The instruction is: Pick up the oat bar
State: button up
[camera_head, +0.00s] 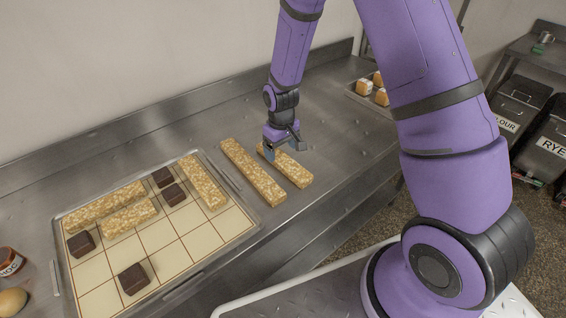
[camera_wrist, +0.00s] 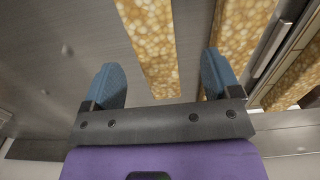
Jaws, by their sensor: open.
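A shorter oat bar (camera_head: 293,172) lies on the steel counter beside a longer oat bar (camera_head: 252,171). My gripper (camera_head: 283,153) is open over the far end of the shorter bar and partly hides it. In the wrist view, the shorter bar (camera_wrist: 155,50) shows between the two blue fingers of my gripper (camera_wrist: 163,80). The longer bar (camera_wrist: 243,35) passes partly behind the right finger. The gap between fingertips and bar is hard to judge. More oat bars lie on the gridded tray (camera_head: 245,228): two at left (camera_head: 104,203) and one at right (camera_head: 203,182).
Several dark brown cubes (camera_head: 133,279) sit on the tray. A small tray of orange-and-white cubes (camera_head: 366,87) stands at the far back right. A wall runs behind the counter (camera_head: 340,130). Bare counter lies right of the shorter bar. Labelled bins (camera_head: 518,102) stand at right.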

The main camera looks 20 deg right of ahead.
aim_at(283, 159)
jog(key=shift+w+d+f, duration=0.1)
jog(key=shift+d+f, duration=0.05)
jog(key=shift+f, duration=1.25)
jog(key=shift+w+d+f, duration=0.1)
jog(key=shift+d+f, duration=0.05)
jog(key=shift+f, duration=1.2)
jog(key=c, duration=1.1)
jog(key=shift+r, duration=0.1)
